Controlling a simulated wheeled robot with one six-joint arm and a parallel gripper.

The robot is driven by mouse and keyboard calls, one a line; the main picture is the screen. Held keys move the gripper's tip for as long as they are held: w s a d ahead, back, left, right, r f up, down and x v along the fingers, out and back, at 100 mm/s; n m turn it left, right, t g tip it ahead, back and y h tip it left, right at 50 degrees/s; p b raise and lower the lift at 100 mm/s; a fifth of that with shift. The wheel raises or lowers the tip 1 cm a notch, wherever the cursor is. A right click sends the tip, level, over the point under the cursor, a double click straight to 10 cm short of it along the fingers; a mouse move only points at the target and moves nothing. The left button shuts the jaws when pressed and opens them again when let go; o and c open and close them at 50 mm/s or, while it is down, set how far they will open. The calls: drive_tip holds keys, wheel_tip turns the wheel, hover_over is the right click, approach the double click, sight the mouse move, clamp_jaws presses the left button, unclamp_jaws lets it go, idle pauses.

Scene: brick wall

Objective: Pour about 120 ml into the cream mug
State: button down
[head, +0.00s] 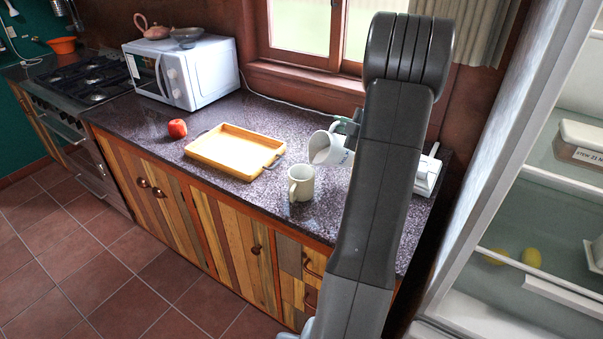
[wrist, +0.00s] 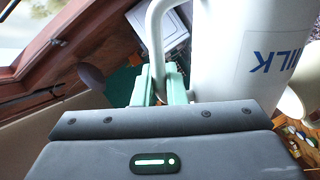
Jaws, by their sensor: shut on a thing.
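The cream mug (head: 300,184) stands upright on the speckled counter near its front edge. A white jug (head: 328,148) is held above and behind the mug, tilted with its mouth toward the left. In the wrist view the jug (wrist: 235,60) is large and shows upside-down lettering that reads MILK. My gripper (wrist: 163,90) has its pale green fingers shut on the jug's handle. In the head view my gripper (head: 345,125) is partly hidden by my arm. No stream of liquid shows, and the level inside the mug cannot be told.
A yellow wooden tray (head: 226,166) lies left of the mug, with a red apple (head: 177,128) and a white microwave (head: 190,70) farther left. A white object (head: 428,175) stands right of my arm. An open fridge (head: 530,200) is at the right.

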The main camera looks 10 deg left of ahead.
sight(333, 124)
drive_tip(key=shift+s+a+r, duration=0.1)
drive_tip(key=shift+r, duration=0.1)
drive_tip(key=shift+s+a+r+n, duration=0.15)
drive_tip(key=shift+s+a+n, duration=0.1)
drive_tip(key=shift+a+n, duration=0.05)
drive_tip(key=shift+s+a+r+n+b, duration=0.6)
drive_tip(key=shift+s+a+b, duration=0.1)
drive_tip(key=shift+b, duration=0.25)
idle(2.0)
drive_tip(key=shift+w+d+r+p, duration=0.1)
drive_tip(key=shift+w+d+p, duration=0.1)
drive_tip(key=shift+p, duration=0.3)
drive_tip(key=w+d+f+m+p, duration=0.1)
drive_tip(key=w+d+f+m, duration=0.1)
drive_tip(key=f+m, duration=0.1)
drive_tip(key=shift+w+d+f+p, duration=0.15)
drive_tip(key=shift+w+d+p, duration=0.1)
drive_tip(key=shift+w+p, duration=0.1)
drive_tip(key=shift+s+f+m+y, duration=0.1)
drive_tip(key=shift+f+m+y, duration=0.05)
drive_tip(key=shift+m+y, duration=0.15)
drive_tip(key=shift+w+d+f+m, duration=0.3)
drive_tip(key=shift+f, duration=0.1)
idle(0.7)
